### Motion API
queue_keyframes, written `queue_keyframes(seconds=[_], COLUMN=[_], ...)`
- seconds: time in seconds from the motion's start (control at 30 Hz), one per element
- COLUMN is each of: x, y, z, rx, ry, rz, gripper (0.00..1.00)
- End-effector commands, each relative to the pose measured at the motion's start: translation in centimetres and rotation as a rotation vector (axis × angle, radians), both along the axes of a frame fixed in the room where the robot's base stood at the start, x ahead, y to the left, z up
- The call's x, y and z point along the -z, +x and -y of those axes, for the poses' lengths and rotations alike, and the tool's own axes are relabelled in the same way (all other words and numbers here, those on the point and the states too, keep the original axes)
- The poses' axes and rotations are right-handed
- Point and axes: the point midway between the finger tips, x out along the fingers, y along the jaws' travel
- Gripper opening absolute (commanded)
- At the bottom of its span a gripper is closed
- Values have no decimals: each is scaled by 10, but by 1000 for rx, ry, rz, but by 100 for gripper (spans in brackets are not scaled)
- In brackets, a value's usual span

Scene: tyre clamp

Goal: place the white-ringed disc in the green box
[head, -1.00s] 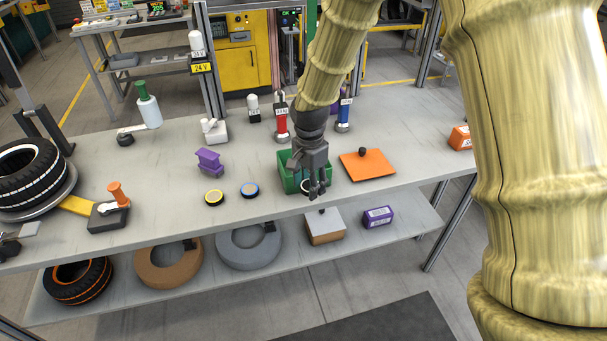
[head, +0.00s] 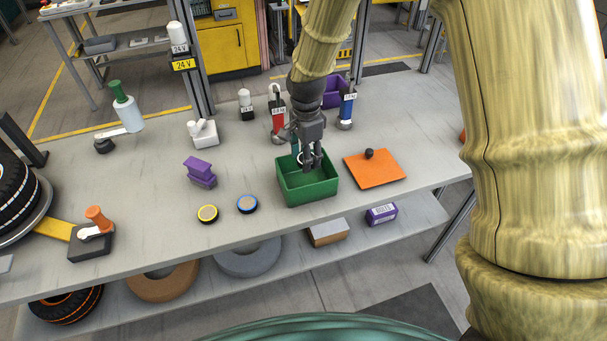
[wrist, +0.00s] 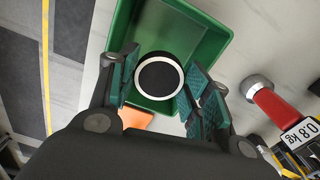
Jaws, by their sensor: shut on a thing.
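My gripper (head: 311,166) is shut on the white-ringed disc (head: 301,158), which is partly hidden by the fingers in the head view. In the wrist view the disc (wrist: 158,77) is black with a white ring and sits between the two fingers of my gripper (wrist: 160,85). The green box (head: 312,194) stands open on the bench. The gripper and disc are over the box's opening, near its back side in the head view. I cannot tell how far the disc is above the box floor.
An orange plate with a dark knob (head: 374,168) lies right. A red cylinder (head: 278,122) and a blue cylinder (head: 346,108) stand behind. A purple block (head: 200,172) is further left.

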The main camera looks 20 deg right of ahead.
Motion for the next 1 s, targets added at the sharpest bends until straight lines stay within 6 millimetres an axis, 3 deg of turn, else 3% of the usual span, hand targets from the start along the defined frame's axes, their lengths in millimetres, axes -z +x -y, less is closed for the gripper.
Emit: queue_keyframes(seconds=[0.3,0.57,1.0], x=[39,51,88], y=[0,0,0], z=[0,0,0], rx=[-2,-1,-1], ry=[1,1,1], rz=[-2,-2,-1], gripper=[25,25,25])
